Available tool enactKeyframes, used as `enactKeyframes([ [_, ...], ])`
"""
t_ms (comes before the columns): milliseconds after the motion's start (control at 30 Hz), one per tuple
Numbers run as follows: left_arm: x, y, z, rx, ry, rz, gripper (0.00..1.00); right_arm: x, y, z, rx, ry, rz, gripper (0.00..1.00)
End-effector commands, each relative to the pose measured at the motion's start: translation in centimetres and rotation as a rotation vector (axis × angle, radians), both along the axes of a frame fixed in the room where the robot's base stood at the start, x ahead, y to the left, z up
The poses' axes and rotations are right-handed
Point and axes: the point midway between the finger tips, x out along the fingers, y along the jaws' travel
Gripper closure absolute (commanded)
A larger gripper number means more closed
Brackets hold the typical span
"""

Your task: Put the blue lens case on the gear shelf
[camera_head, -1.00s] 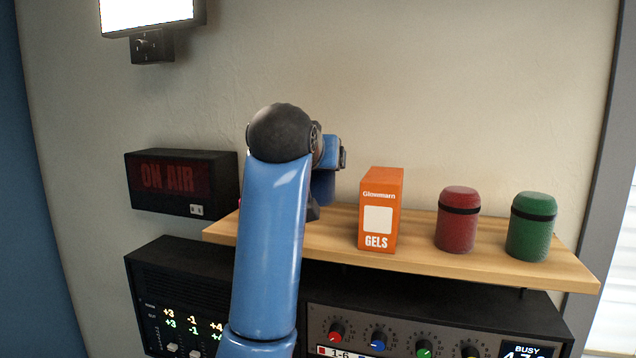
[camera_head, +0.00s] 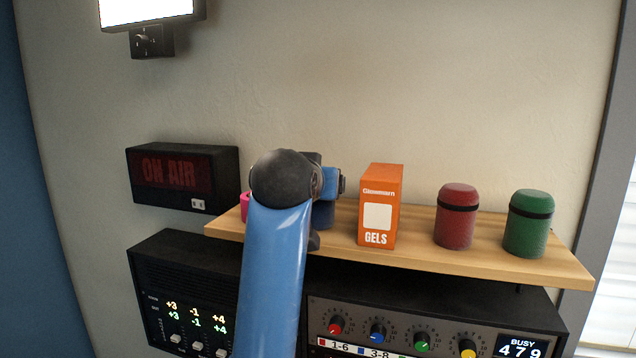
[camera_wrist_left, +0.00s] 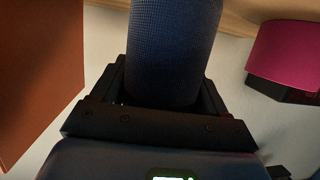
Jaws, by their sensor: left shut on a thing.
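The blue lens case (camera_head: 323,216) is mostly behind my left arm in the head view, low at the shelf's left part. In the left wrist view the dark blue case (camera_wrist_left: 174,45) fills the upper middle, between the black jaws of my left gripper (camera_wrist_left: 165,98), which is shut on it. The wooden gear shelf (camera_head: 440,262) runs across the head view, and its edge shows at the top of the left wrist view (camera_wrist_left: 240,20). I cannot tell whether the case touches the shelf. My right gripper is not in view.
On the shelf stand an orange gels box (camera_head: 380,207) right of the case, a red case (camera_head: 456,222), a green case (camera_head: 528,228), and a pink thing (camera_head: 244,205) on the left. An on-air sign (camera_head: 182,178) and mixer gear (camera_head: 430,325) are nearby.

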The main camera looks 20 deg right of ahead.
Motion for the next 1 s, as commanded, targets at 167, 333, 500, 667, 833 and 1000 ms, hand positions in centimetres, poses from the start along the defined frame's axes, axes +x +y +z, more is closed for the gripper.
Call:
enactKeyframes([
  [167, 0.0, 0.0, -0.2, 0.0, 0.0, 0.0, 0.13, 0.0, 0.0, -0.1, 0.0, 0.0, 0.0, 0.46],
  [333, 0.0, 0.0, -0.2, 0.0, 0.0, 0.0, 0.01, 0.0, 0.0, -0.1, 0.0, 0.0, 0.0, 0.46],
  [500, 0.0, 0.0, -0.1, 0.0, 0.0, 0.0, 0.01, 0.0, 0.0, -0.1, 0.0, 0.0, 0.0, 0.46],
  [667, -0.3, 0.1, 0.1, -0.001, -0.002, 0.0, 0.01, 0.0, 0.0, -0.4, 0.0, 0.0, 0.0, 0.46],
  [833, -2.1, 1.1, 0.4, -0.003, -0.004, -0.001, 0.01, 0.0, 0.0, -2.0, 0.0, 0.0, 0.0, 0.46],
  [1000, -4.7, 2.5, 1.3, -0.004, -0.005, 0.0, 0.01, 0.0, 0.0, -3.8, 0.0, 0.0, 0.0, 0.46],
])
